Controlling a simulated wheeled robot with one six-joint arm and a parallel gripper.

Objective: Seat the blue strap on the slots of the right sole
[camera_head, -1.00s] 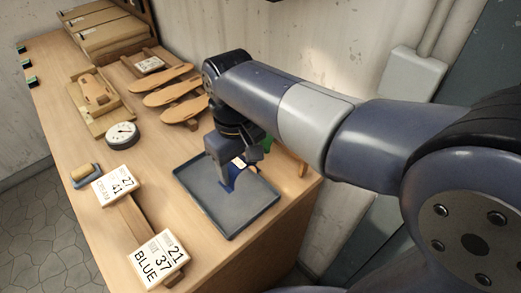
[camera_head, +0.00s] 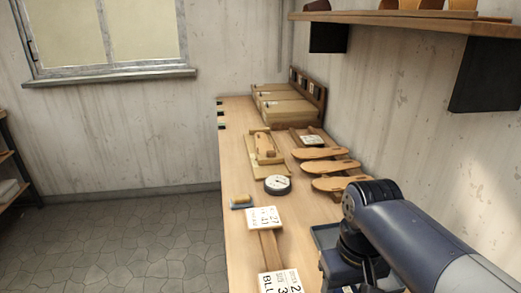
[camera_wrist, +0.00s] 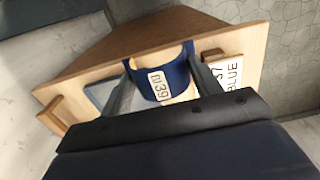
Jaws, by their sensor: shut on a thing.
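The blue strap (camera_wrist: 183,72), a curved band with a white label reading 39, sits between the fingers of my gripper (camera_wrist: 160,68) in the wrist view. My gripper is shut on it. In the head view my arm covers the gripper and the strap. Several tan soles (camera_head: 325,167) lie side by side on a rack on the bench. Another tan sole (camera_head: 265,146) lies on a wooden fixture (camera_head: 278,157) to their left. I cannot tell which sole is the right one, and slots are too small to make out.
A blue-grey tray (camera_head: 322,237) is partly hidden by my arm. A round dial (camera_head: 278,185), number cards (camera_head: 264,218) and a small blue-based block (camera_head: 241,202) stand on the bench (camera_head: 239,240). Boxes (camera_head: 285,106) are at the far end. A shelf (camera_head: 400,19) overhangs at right.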

